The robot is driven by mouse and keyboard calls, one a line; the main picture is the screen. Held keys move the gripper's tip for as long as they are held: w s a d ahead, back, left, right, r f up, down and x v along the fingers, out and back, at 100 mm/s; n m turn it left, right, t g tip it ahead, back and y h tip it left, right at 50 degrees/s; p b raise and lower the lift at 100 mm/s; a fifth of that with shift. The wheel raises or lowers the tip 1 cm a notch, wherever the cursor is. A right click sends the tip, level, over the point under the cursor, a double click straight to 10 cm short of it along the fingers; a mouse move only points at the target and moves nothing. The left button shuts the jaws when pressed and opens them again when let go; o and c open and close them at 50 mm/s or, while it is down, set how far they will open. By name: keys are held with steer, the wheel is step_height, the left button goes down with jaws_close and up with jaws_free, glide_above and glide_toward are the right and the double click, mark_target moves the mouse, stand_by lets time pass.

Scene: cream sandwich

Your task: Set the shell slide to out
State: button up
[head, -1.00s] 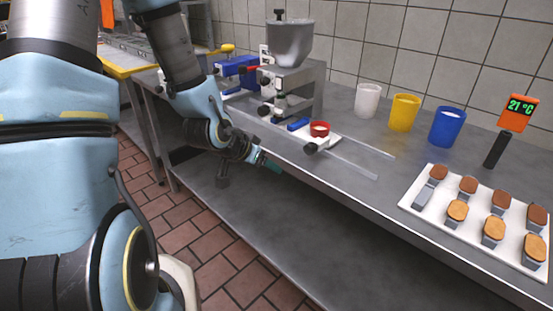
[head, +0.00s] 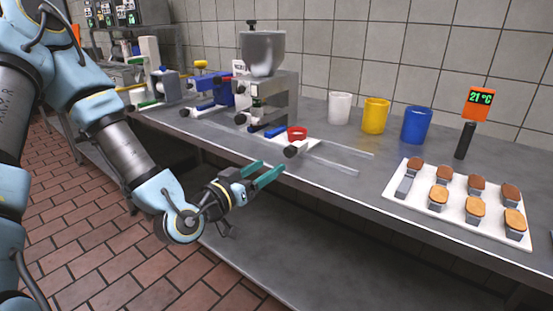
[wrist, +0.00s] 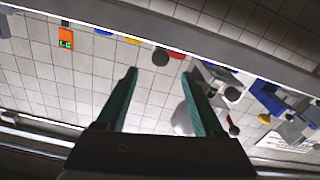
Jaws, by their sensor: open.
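What looks like the shell slide is a small pale carriage (head: 307,143) with a black knob (head: 291,152) at its front, at the left end of two rails (head: 335,164) on the steel counter. A red ring or cup (head: 297,132) sits on it. My gripper (head: 272,168) is open and empty, in front of the counter edge, below and left of the knob and apart from it. In the tilted wrist view, the black knob (wrist: 160,57) shows beyond and between my teal fingertips. No in or out marking can be read.
A dispenser with a grey hopper (head: 262,54) stands left of the slide. White (head: 339,107), yellow (head: 375,112) and blue (head: 416,125) cups stand behind. Other machines stand left.

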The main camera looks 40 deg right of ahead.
mark_target(288, 154)
steer(key=x, duration=1)
steer(key=shift+w+d+b, duration=0.1)
steer(key=shift+d+b, duration=0.2)
steer(key=shift+b, duration=0.05)
jaws_close()
stand_by(1.1)
